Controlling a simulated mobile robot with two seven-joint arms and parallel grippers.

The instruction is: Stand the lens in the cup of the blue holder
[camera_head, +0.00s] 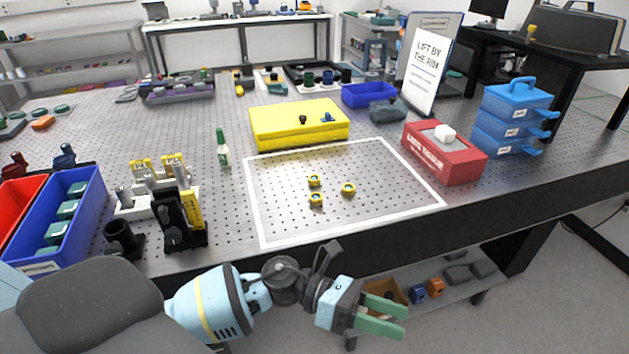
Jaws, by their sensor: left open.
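Inside the white outline on the perforated table, three small yellow-rimmed round pieces sit close together: an upper one (314,180), a right one (347,188) and a lower one (316,199). They are too small to tell whether one is the lens. I cannot clearly make out a blue holder with a cup; a small blue piece (327,118) shows on the yellow box (275,126). My left gripper (404,323) is open with green fingers, empty, in front of the table's front edge and apart from these pieces. My right gripper is not in view.
Blue bin (84,211), red bin (15,205) and black-and-yellow optical mounts (178,219) stand at the left. A green bottle (221,148) stands left of the outline. A red tissue box (442,157) and blue drawers (512,122) stand right. The outlined area (400,195) is mostly clear.

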